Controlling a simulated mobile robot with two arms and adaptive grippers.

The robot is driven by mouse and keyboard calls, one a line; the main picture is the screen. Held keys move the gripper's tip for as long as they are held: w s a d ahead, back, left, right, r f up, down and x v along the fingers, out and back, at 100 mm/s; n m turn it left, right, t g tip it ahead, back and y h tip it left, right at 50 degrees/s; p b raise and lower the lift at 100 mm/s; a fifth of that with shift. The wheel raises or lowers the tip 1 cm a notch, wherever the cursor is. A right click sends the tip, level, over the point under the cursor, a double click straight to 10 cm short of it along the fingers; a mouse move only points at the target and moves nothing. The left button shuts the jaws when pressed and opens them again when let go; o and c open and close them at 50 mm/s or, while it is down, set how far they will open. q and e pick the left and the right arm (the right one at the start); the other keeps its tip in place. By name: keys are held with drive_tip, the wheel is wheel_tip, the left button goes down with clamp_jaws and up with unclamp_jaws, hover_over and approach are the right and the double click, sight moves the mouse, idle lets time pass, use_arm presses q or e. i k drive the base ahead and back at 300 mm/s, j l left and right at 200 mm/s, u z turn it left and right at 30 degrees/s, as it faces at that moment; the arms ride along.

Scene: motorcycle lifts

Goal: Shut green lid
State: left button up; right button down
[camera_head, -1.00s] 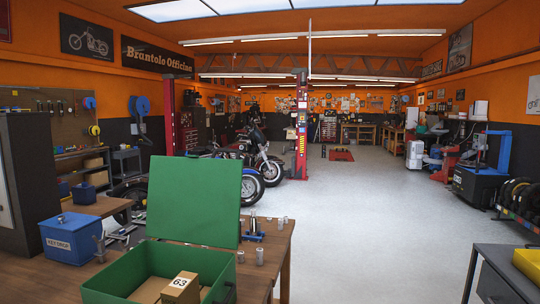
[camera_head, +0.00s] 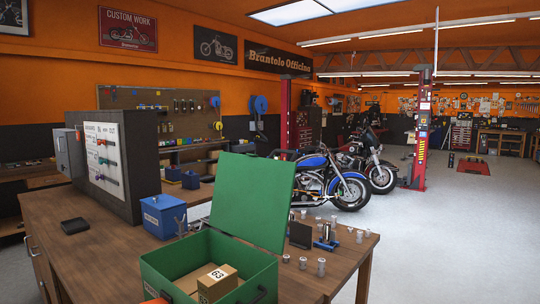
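The green lid (camera_head: 251,197) stands raised and open at the back of the green box (camera_head: 171,268), tilted slightly back. The box is on the wooden workbench and its front edge is cut off by the bottom of the view. Inside it is a small cardboard box marked 63 (camera_head: 217,284). Neither of my grippers shows clearly. A small orange piece at the bottom edge by the box is too cut off to identify.
On the workbench (camera_head: 97,252), a blue key-drop box (camera_head: 163,215) and a dark wallet-like item (camera_head: 75,226) are left of the green box. Several metal cylinders and a blue-based tool (camera_head: 327,239) are right of it. A grey panel cabinet (camera_head: 117,166) stands behind. Open floor lies to the right.

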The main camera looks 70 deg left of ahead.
sight(252, 194)
drive_tip(key=i+j+u, duration=0.1)
drive_tip(key=i+u, duration=0.15)
drive_tip(key=u, duration=0.15)
drive_tip(key=i+u, duration=0.25)
drive_tip(key=u, duration=0.15)
drive_tip(key=i+u, duration=0.25)
drive_tip(key=u, duration=0.15)
drive_tip(key=i+l+u, duration=0.1)
drive_tip(key=i+u, duration=0.15)
drive_tip(key=u, duration=0.15)
drive_tip(key=i+l+u, duration=0.15)
drive_tip(key=u, duration=0.25)
drive_tip(key=i, duration=0.05)
